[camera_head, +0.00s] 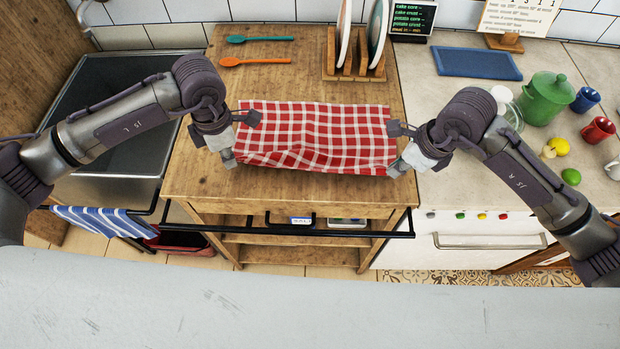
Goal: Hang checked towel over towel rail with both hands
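The red and white checked towel (318,135) lies spread on the wooden worktop, its near edge wavy with folds in the middle. The dark towel rail (290,231) runs along the front of the wooden unit, below the worktop's front edge, and is bare. My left gripper (240,139) is at the towel's left edge with its fingers apart. My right gripper (398,148) is at the towel's right edge, also with its fingers apart. Whether the fingers touch the cloth is hard to tell.
A wooden plate rack (352,70) and two spoons, teal (260,39) and orange (256,62), are behind the towel. A blue striped cloth (100,221) hangs at left. A green pot (546,98) stands at right. The worktop's front strip (290,188) is clear.

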